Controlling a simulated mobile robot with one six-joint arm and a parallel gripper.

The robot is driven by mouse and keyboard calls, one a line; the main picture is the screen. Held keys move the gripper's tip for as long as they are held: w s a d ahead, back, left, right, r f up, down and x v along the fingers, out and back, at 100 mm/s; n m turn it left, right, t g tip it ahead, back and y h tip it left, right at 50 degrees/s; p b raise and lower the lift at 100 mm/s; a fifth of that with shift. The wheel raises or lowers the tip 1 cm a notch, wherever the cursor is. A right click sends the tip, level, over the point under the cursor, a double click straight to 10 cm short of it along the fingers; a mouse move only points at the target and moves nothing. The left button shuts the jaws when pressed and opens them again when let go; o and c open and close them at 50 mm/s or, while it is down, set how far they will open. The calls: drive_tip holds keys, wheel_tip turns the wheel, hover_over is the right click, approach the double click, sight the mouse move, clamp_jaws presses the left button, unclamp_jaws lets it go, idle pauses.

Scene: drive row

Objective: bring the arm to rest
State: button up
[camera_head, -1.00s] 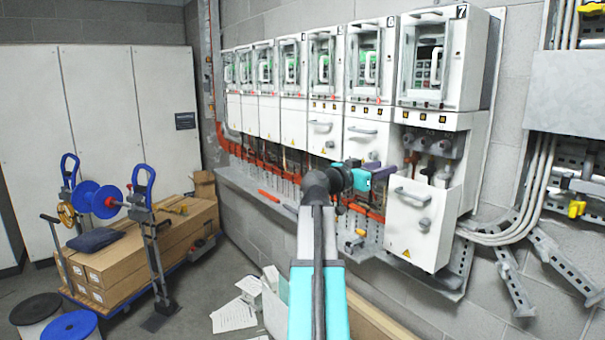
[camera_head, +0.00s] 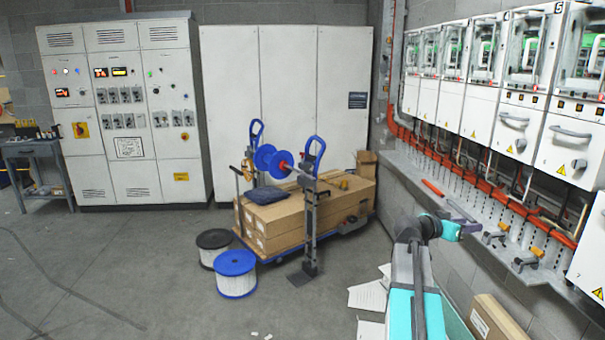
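My arm, teal and grey, rises from the lower right and ends in a dark joint and a teal wrist. My gripper (camera_head: 462,212) is at its end, in front of the grey ledge below the row of drives. It is small and seen from the side, so its opening does not show. I see nothing clearly held in it.
White drive units (camera_head: 483,104) line the right wall above a grey ledge (camera_head: 455,192) with clamps. A trolley of cardboard boxes (camera_head: 290,222), a blue-topped cable spool (camera_head: 236,274) and a control cabinet (camera_head: 125,150) stand left. Papers (camera_head: 368,297) lie near my arm. The left floor is open.

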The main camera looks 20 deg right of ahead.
drive_tip(key=w+a+f+n+t+y, duration=0.1)
drive_tip(key=w+a+f, duration=0.25)
drive_tip(key=f, duration=0.35)
drive_tip(key=w+a+f+n+t+y, duration=0.1)
drive_tip(key=w+a+f, duration=0.2)
drive_tip(key=a+f, duration=0.3)
drive_tip(key=a+f+n+y, duration=0.3)
drive_tip(key=a+f, duration=0.9)
drive_tip(key=f, duration=0.3)
drive_tip(key=a+f+n+y, duration=0.2)
drive_tip(key=a+f, duration=1)
drive_tip(key=f, duration=0.4)
drive_tip(key=s+a+f+n+g+y, duration=0.3)
drive_tip(key=s+a+f+n+y, duration=0.1)
drive_tip(key=s+a+f, duration=1.05)
drive_tip(key=s+a+f+n+g+y, duration=0.2)
drive_tip(key=s+a, duration=0.5)
drive_tip(key=s+a+f+n+g+y, duration=0.2)
drive_tip(key=s+a+n, duration=0.1)
drive_tip(key=s+a, duration=0.5)
drive_tip(key=shift+a+f+y, duration=0.2)
drive_tip(key=shift+f+y, duration=0.1)
drive_tip(key=shift+y, duration=0.1)
drive_tip(key=shift+c, duration=0.6)
